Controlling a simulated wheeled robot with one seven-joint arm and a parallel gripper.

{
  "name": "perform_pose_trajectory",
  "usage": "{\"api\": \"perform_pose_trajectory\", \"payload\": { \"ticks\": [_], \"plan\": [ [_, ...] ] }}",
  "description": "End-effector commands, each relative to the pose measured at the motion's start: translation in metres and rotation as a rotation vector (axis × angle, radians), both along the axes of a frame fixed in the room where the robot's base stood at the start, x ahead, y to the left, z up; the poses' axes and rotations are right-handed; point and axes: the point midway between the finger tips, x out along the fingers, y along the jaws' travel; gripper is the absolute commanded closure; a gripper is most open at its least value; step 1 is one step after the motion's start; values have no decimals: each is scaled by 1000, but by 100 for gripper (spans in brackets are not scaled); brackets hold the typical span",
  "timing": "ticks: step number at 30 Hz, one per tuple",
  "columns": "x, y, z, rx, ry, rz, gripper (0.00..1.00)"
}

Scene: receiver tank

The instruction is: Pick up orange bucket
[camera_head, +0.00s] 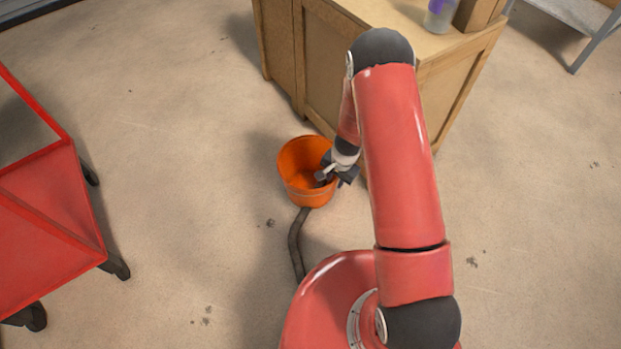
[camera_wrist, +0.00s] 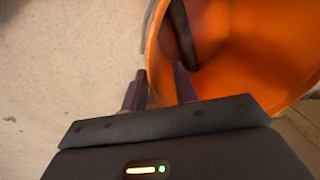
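The orange bucket (camera_head: 292,178) stands upright on the floor, in front of the wooden cabinet. My gripper (camera_head: 324,175) is at the bucket's right side in the head view, with its tip over the opening. In the wrist view, the bucket (camera_wrist: 260,45) fills the upper right. My gripper (camera_wrist: 159,82) shows two dark fingers set apart there. The left finger is outside the bucket's rim and the right finger overlaps its inside, with the orange wall between them. A gap shows between the fingers, and contact with the wall cannot be told.
The wooden cabinet (camera_head: 325,60) stands close behind, with a bottle (camera_head: 438,16) on top. A red cart (camera_head: 50,220) is at the left. The floor between cart and bucket is mostly clear.

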Motion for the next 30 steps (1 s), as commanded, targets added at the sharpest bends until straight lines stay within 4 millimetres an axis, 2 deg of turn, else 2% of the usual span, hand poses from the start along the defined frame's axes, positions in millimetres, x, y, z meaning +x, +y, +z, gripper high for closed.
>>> {"api": "perform_pose_trajectory", "payload": {
  "ticks": [1, 4, 12, 19, 30],
  "plan": [
    [1, 0, -9, 0, 2, -2, 71],
    [2, 1, -17, 0, 0, -2, 71],
    [2, 1, -19, -1, -1, -1, 71],
    [2, 1, -18, -1, -1, -1, 100],
    [2, 1, -18, -1, -1, 0, 100]
  ]
}}
